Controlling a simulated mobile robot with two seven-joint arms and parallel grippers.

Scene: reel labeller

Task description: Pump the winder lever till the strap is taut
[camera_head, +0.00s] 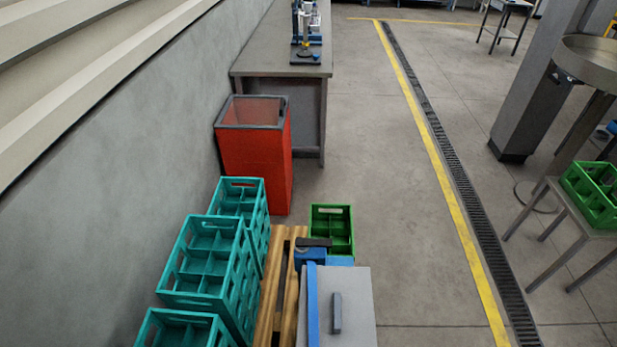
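A blue device, which looks like the winder (310,256), sits at the far edge of a grey box (358,292) at the bottom centre. A short dark bar, probably its lever (314,242), lies roughly level across its top. A blue strap (312,305) runs from the winder toward me over the left part of the grey top. From this view I cannot tell whether the strap is slack or taut. A dark upright block (336,313) is on the grey top, right of the strap. Neither of my grippers shows.
Teal crates (190,301) stand left of wooden slats (268,305). A green crate (345,216) is just beyond the winder. A red bin (278,157) and a workbench (312,72) stand along the wall. The floor right of the grey box is clear up to the yellow line (448,200).

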